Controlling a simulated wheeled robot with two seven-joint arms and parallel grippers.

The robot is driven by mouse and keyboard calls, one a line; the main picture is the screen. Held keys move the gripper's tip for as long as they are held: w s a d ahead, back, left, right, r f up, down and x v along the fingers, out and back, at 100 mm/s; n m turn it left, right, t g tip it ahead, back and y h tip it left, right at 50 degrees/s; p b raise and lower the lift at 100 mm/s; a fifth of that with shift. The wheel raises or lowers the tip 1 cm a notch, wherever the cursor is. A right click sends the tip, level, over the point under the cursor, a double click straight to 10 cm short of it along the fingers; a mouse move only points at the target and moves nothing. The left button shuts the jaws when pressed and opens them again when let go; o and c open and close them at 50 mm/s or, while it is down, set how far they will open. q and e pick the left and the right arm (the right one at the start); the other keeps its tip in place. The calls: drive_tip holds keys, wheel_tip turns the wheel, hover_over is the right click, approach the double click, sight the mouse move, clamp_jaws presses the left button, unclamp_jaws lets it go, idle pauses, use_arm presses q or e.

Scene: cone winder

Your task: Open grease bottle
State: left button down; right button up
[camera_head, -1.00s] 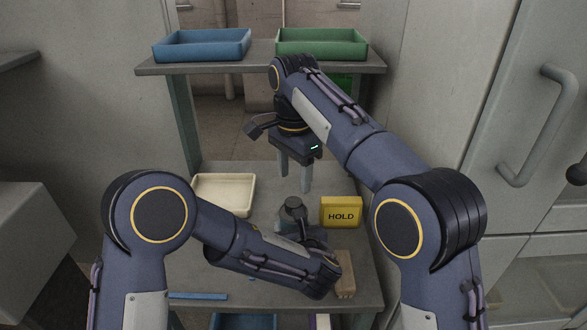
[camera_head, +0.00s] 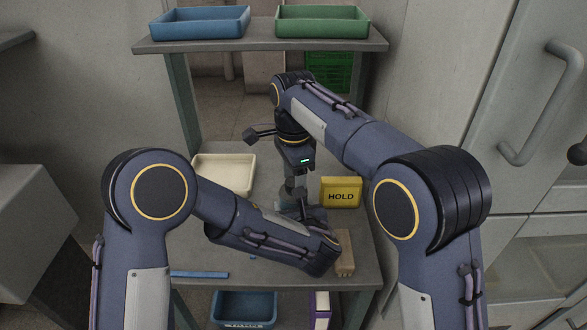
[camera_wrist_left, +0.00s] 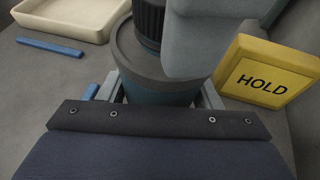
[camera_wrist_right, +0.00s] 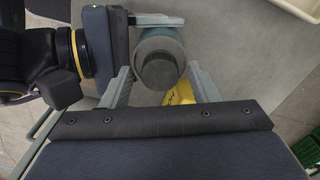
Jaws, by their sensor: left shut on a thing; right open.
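The grease bottle stands upright on the table, with a dark ribbed cap (camera_wrist_left: 150,22) and a grey-and-teal body (camera_wrist_left: 150,75) in the left wrist view. My left gripper (camera_wrist_left: 157,92) is shut on the body from the near side. My right gripper (camera_head: 293,178) points down over the bottle and is open. In the right wrist view its fingers (camera_wrist_right: 163,88) stand on either side of the dark cap (camera_wrist_right: 158,72), apart from it as far as I can see. In the head view the arms hide most of the bottle.
A yellow HOLD block (camera_head: 341,192) stands just right of the bottle. A cream tray (camera_head: 224,173), a blue strip (camera_head: 200,274) and a wooden piece (camera_head: 345,255) lie on the table. The shelf above (camera_head: 260,45) holds a blue tray (camera_head: 200,22) and a green tray (camera_head: 322,22).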

drive_tip(key=c, duration=1)
drive_tip(key=shift+n, duration=0.3)
